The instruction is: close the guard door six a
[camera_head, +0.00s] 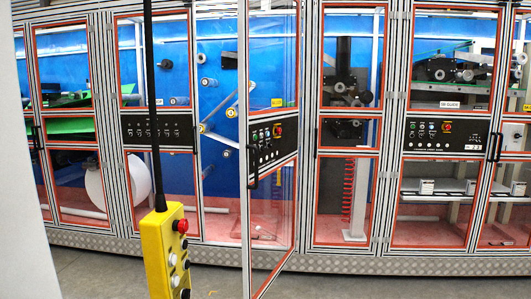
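One guard door (272,205) stands swung open toward me near the middle of the head view. It has a grey profile frame, orange seals, clear panes and a black control panel (265,142) with a red button. A black handle (253,168) is on its left, free edge. Its right edge meets the machine frame. A small yellow label (277,102) shows at its upper pane, too small to read. The door's top and bottom ends run near or out of the picture. My gripper is not in view.
A yellow pendant (165,255) with buttons hangs from a black cable (152,100) in front, left of the open door. Other guard doors (445,210) along the machine look shut. A pale, slanted surface (25,200) fills the left edge. Grey floor (400,289) lies before the machine.

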